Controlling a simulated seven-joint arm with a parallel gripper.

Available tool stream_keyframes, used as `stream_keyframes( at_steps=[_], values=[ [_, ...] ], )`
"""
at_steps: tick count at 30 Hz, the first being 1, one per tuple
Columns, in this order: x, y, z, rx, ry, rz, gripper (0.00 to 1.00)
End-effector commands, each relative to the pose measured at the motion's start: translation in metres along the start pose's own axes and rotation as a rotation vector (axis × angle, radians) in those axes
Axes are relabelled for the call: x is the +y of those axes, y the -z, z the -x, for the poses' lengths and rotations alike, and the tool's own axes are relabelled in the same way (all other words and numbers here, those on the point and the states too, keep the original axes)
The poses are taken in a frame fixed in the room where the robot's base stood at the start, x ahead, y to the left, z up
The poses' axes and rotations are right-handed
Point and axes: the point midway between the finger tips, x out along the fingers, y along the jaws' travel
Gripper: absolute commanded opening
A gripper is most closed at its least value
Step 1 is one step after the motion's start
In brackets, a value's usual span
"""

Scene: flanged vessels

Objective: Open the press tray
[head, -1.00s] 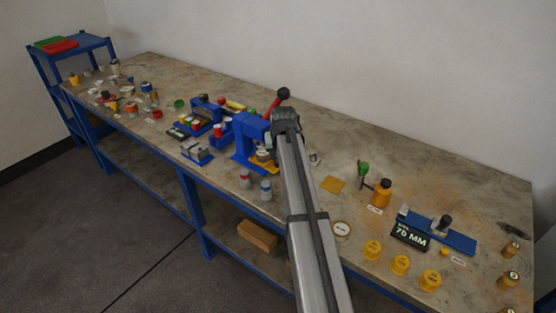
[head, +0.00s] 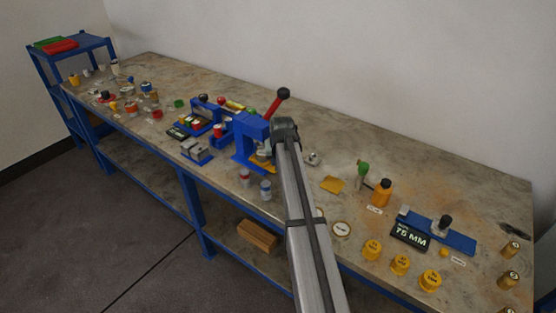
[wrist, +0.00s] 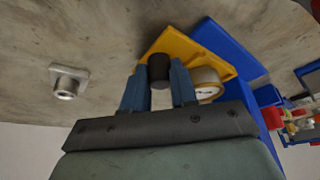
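The blue press (head: 250,135) stands mid-bench, its red lever (head: 273,104) with a black ball slanting up. Its yellow tray (head: 262,169) shows at the press foot, partly hidden by my arm. In the wrist view the yellow tray (wrist: 180,43) lies beside the blue press base (wrist: 232,52). It carries a black knob (wrist: 159,68) and a pale round piece with a white label (wrist: 207,83). My gripper (wrist: 159,72) has a blue finger on each side of the knob. The knob fills the narrow gap, and the fingers look shut on it.
A small metal flanged fitting (wrist: 68,82) stands on the bench, left in the wrist view. A yellow plate (head: 333,184), an orange bottle (head: 381,193) and a blue gauge stand (head: 445,238) are to the right. Another blue fixture (head: 204,115) is left of the press.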

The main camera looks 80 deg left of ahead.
Motion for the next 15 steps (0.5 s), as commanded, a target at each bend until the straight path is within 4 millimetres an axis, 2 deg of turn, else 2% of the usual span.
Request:
stream_keyframes(
  at_steps=[1, 5, 15],
  values=[
    [-0.0001, -0.0001, 0.0001, 0.000, 0.000, 0.000, 0.13],
    [-0.0001, -0.0001, 0.0001, 0.000, 0.000, 0.000, 0.00],
    [0.0001, -0.0004, 0.0003, -0.001, 0.000, 0.000, 0.00]
  ],
)
